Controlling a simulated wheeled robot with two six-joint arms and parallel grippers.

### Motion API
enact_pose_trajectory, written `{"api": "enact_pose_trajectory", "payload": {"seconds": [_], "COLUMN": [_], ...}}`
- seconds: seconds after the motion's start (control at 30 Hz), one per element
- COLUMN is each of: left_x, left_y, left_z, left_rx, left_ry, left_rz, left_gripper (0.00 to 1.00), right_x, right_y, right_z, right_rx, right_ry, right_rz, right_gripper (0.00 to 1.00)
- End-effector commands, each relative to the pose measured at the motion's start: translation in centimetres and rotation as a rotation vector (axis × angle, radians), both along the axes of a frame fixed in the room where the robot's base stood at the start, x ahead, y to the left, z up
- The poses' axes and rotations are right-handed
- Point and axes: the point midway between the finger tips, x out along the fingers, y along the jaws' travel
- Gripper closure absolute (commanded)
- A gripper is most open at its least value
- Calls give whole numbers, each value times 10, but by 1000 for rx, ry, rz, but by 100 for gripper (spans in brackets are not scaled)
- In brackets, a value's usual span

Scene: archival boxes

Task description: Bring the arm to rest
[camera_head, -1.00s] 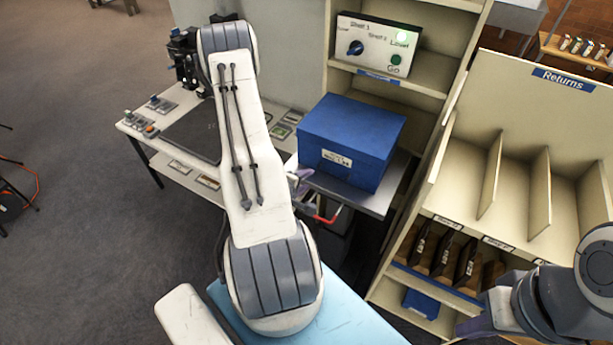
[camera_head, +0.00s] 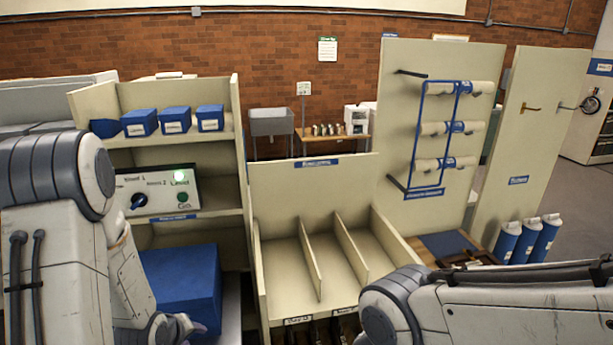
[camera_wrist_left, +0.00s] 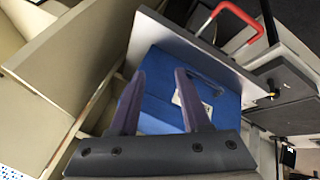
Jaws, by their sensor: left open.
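My left arm (camera_head: 55,240) fills the left side of the head view. My left gripper (camera_wrist_left: 160,73) is open in the wrist view, with nothing between its two purple fingers. Beyond the fingers, the blue box (camera_wrist_left: 215,75) rests on a grey platform (camera_wrist_left: 185,42) with a red handle. The box (camera_head: 187,272) also shows in the head view behind my left arm, which hides part of it. I cannot tell the gap between fingers and box. My right arm (camera_head: 500,300) reaches in from the right; its gripper is out of view.
A control panel (camera_head: 160,190) with a knob and a lit green light sits on the left shelf unit (camera_head: 240,150), below small blue boxes (camera_head: 175,120). A divided sorting rack (camera_head: 310,200) stands in the middle.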

Motion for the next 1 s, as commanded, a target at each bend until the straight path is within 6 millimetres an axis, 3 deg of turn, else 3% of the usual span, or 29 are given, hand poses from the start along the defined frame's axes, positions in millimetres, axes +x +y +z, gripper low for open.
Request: {"api": "enact_pose_trajectory", "payload": {"seconds": [0.03, 0.1, 0.23, 0.4, 0.5, 0.6, 0.7, 0.8, 1.0], "left_x": [6, 3, -21, -85, -131, -169, -194, -205, -206], "left_y": [-26, -60, -124, -200, -228, -242, -248, -249, -249], "left_z": [13, 29, 60, 100, 119, 133, 141, 144, 145], "left_rx": [57, 126, 223, 296, 312, 317, 317, 316, 316], "left_ry": [32, 92, 190, 297, 346, 384, 409, 422, 426], "left_rz": [-115, -262, -536, -918, -1126, -1292, -1397, -1442, -1447], "left_gripper": [53, 53, 53, 53, 53, 53, 53, 53, 53], "right_x": [0, 0, 0, 0, 0, 0, 0, 0, 0], "right_y": [0, 0, 0, 0, 0, 0, 0, 0, 0], "right_z": [-4, -6, -10, -15, -17, -19, -20, -20, -20], "right_rx": [0, 0, 0, 0, 0, 0, 0, 0, 0], "right_ry": [0, 0, 0, 0, 0, 0, 0, 0, 0], "right_rz": [0, 0, 1, 1, 1, 1, 1, 1, 1], "right_gripper": [100, 100, 100, 100, 100, 100, 100, 100, 100]}}
